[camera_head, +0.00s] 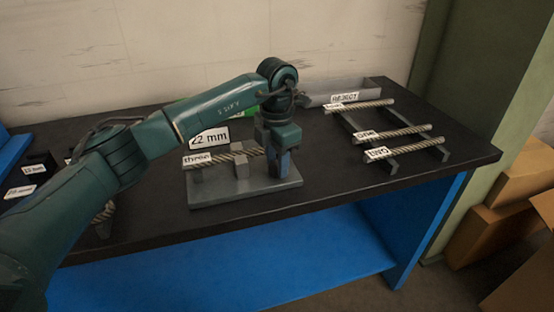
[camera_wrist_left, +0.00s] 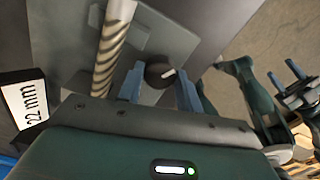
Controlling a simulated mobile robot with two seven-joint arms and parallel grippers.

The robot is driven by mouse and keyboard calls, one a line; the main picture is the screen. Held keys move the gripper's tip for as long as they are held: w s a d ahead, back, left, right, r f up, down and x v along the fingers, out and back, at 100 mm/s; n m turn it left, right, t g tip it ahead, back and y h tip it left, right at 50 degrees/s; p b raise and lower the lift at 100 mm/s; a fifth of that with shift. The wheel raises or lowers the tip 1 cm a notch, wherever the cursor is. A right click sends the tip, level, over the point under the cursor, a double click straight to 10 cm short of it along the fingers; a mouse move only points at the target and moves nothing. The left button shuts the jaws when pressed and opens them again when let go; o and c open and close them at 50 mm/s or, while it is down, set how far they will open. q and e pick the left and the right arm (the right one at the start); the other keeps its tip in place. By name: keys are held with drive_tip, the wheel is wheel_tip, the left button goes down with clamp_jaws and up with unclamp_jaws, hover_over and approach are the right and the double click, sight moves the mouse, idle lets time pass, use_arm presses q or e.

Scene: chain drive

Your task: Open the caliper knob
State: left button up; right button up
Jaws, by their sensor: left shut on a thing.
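The caliper (camera_head: 242,192) is a grey fixture on the table, with a rope labelled "three" (camera_head: 222,157) lying across its posts. Its knob (camera_wrist_left: 160,73) is dark and round with a white mark, seen in the left wrist view. My left gripper (camera_head: 283,168) reaches down at the right end of the fixture. In the left wrist view its blue fingers (camera_wrist_left: 160,88) are on either side of the knob, shut on it. The knob is hidden behind the gripper in the head view. My right gripper (camera_wrist_left: 285,75) shows at the right of the wrist view, its fingers apart and empty.
A "22 mm" sign (camera_head: 209,137) stands behind the fixture. A rack (camera_head: 395,150) with several labelled ropes is at the right, and a grey "REJECT" tray (camera_head: 375,87) behind it. Small black labelled boxes (camera_head: 36,169) are at the far left. Table between fixture and rack is clear.

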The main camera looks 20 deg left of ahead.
use_arm(q)
drive_tip(key=shift+c, duration=1.2)
drive_tip(key=shift+n, duration=0.4)
use_arm(e)
drive_tip(key=shift+r, duration=0.1)
use_arm(q)
drive_tip(key=n, duration=0.4)
drive_tip(key=shift+r+n+p, duration=0.1)
drive_tip(key=shift+n+p, duration=0.2)
drive_tip(key=shift+p, duration=0.1)
drive_tip(key=n, duration=0.4)
drive_tip(key=shift+p, duration=0.3)
drive_tip(key=n, duration=0.3)
drive_tip(key=n+p, duration=0.1)
drive_tip(key=n, duration=0.4)
drive_tip(key=shift+n, duration=0.3)
drive_tip(key=shift+n+p, duration=0.7)
drive_tip(key=shift+n, duration=1.5)
use_arm(e)
drive_tip(key=shift+s+d+r+n, duration=0.15)
drive_tip(key=shift+r+n, duration=0.25)
drive_tip(key=shift+r, duration=0.65)
